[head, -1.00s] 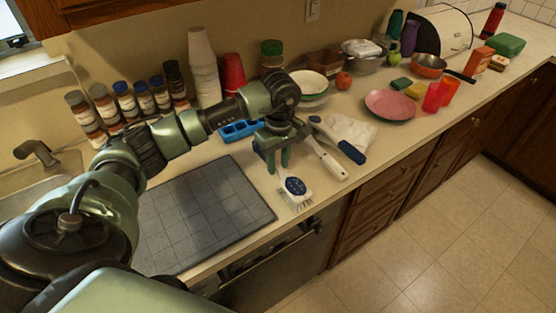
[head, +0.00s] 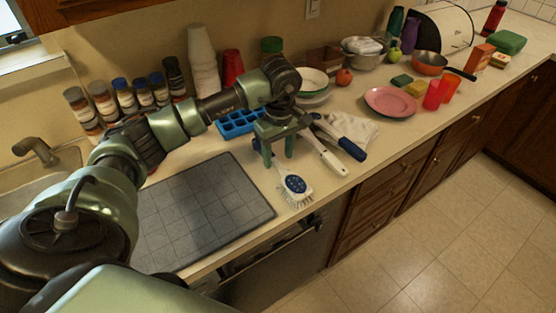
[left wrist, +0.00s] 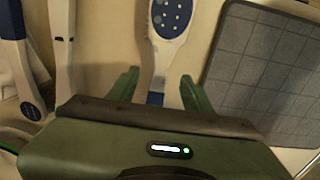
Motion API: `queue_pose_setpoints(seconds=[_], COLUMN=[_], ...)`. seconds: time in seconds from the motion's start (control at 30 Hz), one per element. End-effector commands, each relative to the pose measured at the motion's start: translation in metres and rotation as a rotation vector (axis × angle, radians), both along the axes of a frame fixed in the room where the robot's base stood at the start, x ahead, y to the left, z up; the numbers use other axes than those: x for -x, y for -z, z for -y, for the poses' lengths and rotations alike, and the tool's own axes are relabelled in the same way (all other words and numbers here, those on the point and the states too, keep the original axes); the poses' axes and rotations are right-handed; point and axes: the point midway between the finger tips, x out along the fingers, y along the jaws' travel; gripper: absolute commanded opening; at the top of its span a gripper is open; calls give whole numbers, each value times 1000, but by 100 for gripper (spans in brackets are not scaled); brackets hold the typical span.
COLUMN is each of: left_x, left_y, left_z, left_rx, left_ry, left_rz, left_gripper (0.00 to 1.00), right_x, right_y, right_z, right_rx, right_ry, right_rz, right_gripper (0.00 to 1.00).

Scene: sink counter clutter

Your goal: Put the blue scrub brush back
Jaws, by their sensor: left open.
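The blue scrub brush (head: 295,184) lies on the counter just right of the grey mat, its blue dotted head toward the counter's front edge and its handle running back under my left gripper. My left gripper (head: 278,155) is open above the handle. In the left wrist view, the brush (left wrist: 170,18) has its white neck and blue handle part between the two green fingertips (left wrist: 158,80), with a gap on each side. The far end of the handle is hidden by the gripper body. My right gripper is not in view.
A blue compartmented holder (head: 238,123) stands behind the gripper. A white-handled tool (head: 327,157) and a blue-handled tool (head: 352,149) lie close to the right. The grey mat (head: 203,212) is bare. Bottles (head: 126,99) and stacked cups (head: 202,60) line the wall.

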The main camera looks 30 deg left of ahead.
Motion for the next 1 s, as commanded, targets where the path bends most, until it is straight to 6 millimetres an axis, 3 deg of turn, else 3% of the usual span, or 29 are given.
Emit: queue_pose_setpoints(seconds=[0.2,0.43,0.6,1.0], left_x=[-1,0,1,1], left_y=[-47,-87,-99,-100], left_z=[1,3,3,3], left_rx=[0,-1,-1,0], left_ry=[0,0,-1,0], left_rz=[7,4,1,0], left_gripper=[50,50,50,50], right_x=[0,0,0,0], right_y=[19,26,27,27], right_z=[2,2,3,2], right_rx=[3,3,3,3], right_ry=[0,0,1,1], right_rz=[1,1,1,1], right_gripper=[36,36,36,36])
